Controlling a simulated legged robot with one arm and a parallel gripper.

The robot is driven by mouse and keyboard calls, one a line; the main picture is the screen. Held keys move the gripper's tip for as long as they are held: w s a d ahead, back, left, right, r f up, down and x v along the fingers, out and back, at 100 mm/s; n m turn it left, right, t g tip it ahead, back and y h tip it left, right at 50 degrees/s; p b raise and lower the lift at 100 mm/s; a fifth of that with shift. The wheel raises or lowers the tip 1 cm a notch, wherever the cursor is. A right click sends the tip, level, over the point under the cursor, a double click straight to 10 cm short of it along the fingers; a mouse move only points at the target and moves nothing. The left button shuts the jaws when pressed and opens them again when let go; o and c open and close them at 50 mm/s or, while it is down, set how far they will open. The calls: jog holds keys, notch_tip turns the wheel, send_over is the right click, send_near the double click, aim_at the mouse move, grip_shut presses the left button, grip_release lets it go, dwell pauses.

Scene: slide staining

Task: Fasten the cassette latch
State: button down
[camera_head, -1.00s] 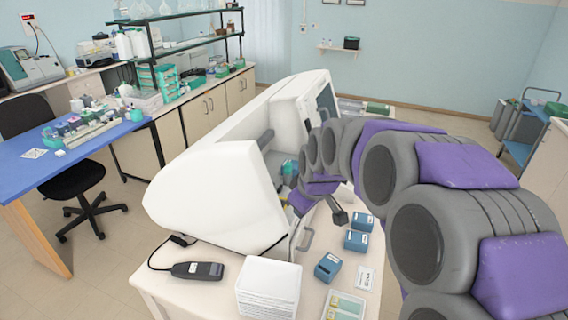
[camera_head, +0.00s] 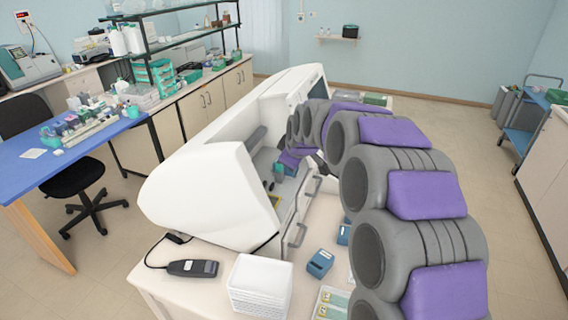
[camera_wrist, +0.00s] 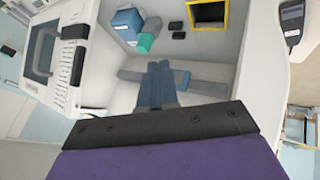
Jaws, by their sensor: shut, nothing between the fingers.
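The white staining machine (camera_head: 205,190) stands on the bench with its front bay open. It also shows in the wrist view (camera_wrist: 115,80). A blue block with a lighter label (camera_wrist: 126,25) and a teal piece (camera_wrist: 146,42) sit inside the bay and may be the cassette; I cannot make out a latch. My gripper (camera_wrist: 160,68) is shut and empty, its blue-grey fingers together over the bay floor, apart from the blue block in the picture. A grey bar (camera_wrist: 205,85) lies behind the fingers.
A yellow-framed dark opening (camera_wrist: 208,14) and small black pieces (camera_wrist: 178,30) are in the bay. A handheld device (camera_head: 193,268), a white stack (camera_head: 260,285) and a blue box (camera_head: 320,263) stand on the bench. Handles (camera_head: 297,236) stick out from the machine's front.

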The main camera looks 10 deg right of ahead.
aim_at(281, 167)
jog(key=w+a+f, duration=0.3)
jog(key=a+f, duration=0.1)
jog(key=a, duration=0.1)
jog(key=w+d+f, duration=0.1)
jog(key=w+f, duration=0.1)
jog(key=w+d+f, duration=0.2)
jog(key=shift+w+d+f, duration=0.2)
jog(key=shift+f, duration=0.05)
jog(key=shift+w+d+r, duration=0.1)
jog(key=shift+w+d, duration=0.1)
jog(key=shift+w, duration=0.05)
jog(key=shift+w+a, duration=0.15)
jog(key=shift+w, duration=0.2)
jog(key=shift+w+a, duration=0.65)
jog(key=shift+a, duration=0.1)
jog(key=shift+d, duration=1.35)
jog(key=shift+w, duration=0.1)
jog(key=shift+w+a, duration=0.6)
jog(key=shift+w, duration=0.2)
jog(key=shift+s+d, duration=0.3)
jog(key=shift+s, duration=0.05)
jog(key=s+a+r, duration=0.1)
jog(key=s+r, duration=0.7)
jog(key=shift+s+b, duration=0.35)
